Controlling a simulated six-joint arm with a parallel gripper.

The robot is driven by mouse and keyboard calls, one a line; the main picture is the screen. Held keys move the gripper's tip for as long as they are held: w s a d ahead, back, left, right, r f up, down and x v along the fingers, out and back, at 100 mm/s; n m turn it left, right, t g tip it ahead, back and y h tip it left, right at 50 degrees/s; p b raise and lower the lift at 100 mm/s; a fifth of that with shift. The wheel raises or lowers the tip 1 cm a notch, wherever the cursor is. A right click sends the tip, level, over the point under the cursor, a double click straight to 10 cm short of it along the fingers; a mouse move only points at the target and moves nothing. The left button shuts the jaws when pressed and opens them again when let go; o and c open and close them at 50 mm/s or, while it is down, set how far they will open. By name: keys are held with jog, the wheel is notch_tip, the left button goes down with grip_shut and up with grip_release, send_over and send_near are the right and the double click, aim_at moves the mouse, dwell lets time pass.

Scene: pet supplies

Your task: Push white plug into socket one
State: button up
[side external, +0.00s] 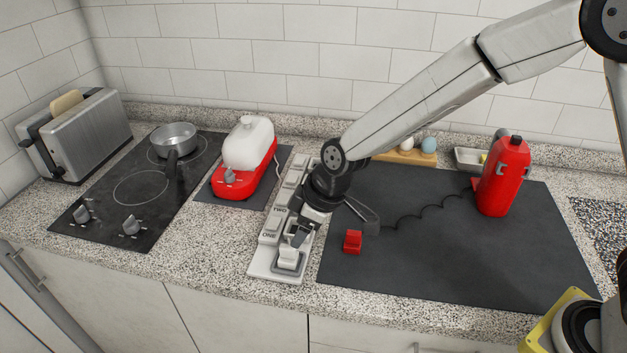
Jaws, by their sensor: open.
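The white plug (288,257) is at the near end of the long white power strip (261,272), just right of the "ONE" label. It looks upright, in or on the socket there; how deep it sits I cannot tell. My gripper (296,240) is above the plug, pointing down, with its fingers open close to the plug's top. The fingers partly hide the plug and the strip behind it. The label "TWO" shows farther up the strip.
A red plug-like block (352,241) lies on the dark mat (450,260), right of the strip. A red bottle-shaped appliance (504,177) with a coiled cord stands farther right. A red-and-white appliance (246,157), a hob (130,200) and a toaster (82,135) are left.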

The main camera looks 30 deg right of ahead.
aim_at(288, 246)
jog(key=shift+x, duration=0.95)
jog(key=shift+f, duration=0.1)
jog(key=shift+x, duration=2.5)
jog(key=shift+w+a, duration=0.1)
jog(key=shift+w, duration=0.05)
grip_shut()
